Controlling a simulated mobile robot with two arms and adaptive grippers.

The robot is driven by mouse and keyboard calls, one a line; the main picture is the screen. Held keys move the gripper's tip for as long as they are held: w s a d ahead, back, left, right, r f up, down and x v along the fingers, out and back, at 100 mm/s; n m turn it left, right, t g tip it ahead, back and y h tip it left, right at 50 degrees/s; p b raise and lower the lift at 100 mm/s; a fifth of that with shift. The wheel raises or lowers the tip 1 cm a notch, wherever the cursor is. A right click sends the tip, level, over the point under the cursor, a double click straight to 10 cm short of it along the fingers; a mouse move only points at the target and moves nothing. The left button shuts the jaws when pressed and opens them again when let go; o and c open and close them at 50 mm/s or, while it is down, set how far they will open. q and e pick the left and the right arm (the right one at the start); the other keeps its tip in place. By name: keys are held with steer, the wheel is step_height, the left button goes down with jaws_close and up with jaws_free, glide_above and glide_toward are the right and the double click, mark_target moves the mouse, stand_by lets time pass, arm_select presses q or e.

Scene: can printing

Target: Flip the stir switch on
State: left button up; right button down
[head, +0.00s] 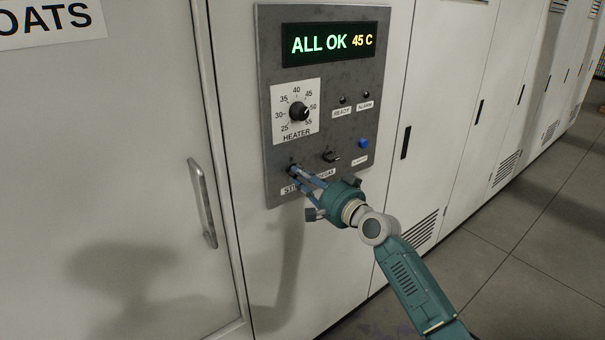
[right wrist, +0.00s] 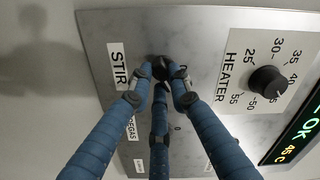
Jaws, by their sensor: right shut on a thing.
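The grey control panel (head: 271,65) is fixed to a white cabinet front in the head view. The stir switch is at its lower left, above the "STIR" label (right wrist: 117,67). My right gripper (head: 295,172) is at the switch, its blue fingers closed in around it. In the right wrist view, the dark switch knob (right wrist: 160,65) shows between the fingertips. The fingers hide much of the switch, and I cannot tell which way it is set. My left gripper is not in view.
Another dark switch (head: 331,156) sits just right of the gripper, with a blue button (head: 363,143) beyond it. The heater dial (head: 299,112) is above. The display (head: 331,43) reads "ALL OK 45 C". A door handle (head: 203,203) stands out at left.

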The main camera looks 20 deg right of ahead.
steer(key=m+p, duration=0.2)
steer(key=m, duration=0.3)
steer(key=shift+a+m, duration=0.15)
steer(key=shift+m, duration=0.15)
stand_by(0.4)
steer(key=c, duration=1.6)
jaws_free()
steer(key=shift+s, duration=0.15)
steer(key=v, duration=1.2)
